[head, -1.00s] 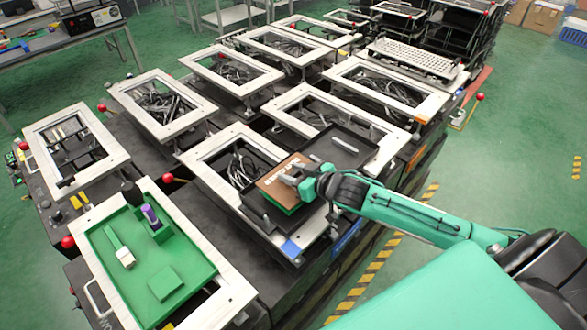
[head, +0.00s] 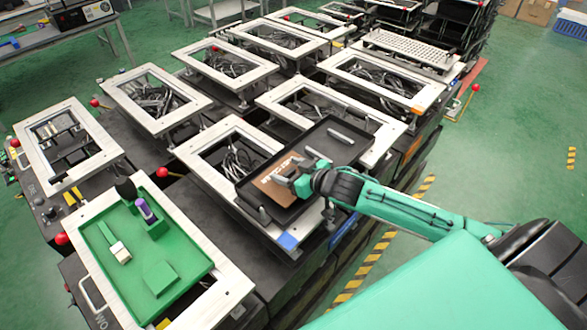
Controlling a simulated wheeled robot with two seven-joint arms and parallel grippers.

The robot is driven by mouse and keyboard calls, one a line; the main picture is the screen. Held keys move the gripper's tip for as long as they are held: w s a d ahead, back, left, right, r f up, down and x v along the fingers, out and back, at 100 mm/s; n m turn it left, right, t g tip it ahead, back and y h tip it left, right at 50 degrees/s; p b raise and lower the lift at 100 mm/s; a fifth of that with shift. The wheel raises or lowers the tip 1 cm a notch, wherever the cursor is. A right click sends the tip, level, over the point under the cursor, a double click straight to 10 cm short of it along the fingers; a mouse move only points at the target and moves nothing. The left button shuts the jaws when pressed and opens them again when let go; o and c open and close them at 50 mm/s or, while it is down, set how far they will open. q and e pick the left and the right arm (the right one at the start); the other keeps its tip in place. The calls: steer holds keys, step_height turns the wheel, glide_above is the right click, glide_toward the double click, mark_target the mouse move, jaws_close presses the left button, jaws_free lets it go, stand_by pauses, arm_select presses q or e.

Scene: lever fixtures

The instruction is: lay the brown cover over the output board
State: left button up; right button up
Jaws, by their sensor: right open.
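The brown cover (head: 258,187), a flat panel with pale lettering, lies in the black tray (head: 316,141) on the middle fixture. No green board edge shows beneath it now, so I cannot see the output board itself. My right gripper (head: 287,180) is open at the right part of the cover, with its fingers over the lettering. I cannot tell whether the fingers touch the cover. My left gripper is not in view.
Two grey bars stand out in the tray's right part, near my right forearm. A green tray (head: 190,262) with a white-tipped tool and purple piece sits on the front-left fixture. Several white-framed fixtures (head: 240,65) fill the rows behind. Green floor is open at right.

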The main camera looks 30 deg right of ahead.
steer(key=shift+s+d, duration=0.2)
steer(key=shift+s, duration=0.3)
steer(key=b+v, duration=0.2)
steer(key=v, duration=0.8)
steer(key=shift+s+r, duration=0.2)
steer(key=shift+b+v, duration=0.35)
steer(key=shift+v, duration=0.8)
steer(key=shift+r, duration=0.1)
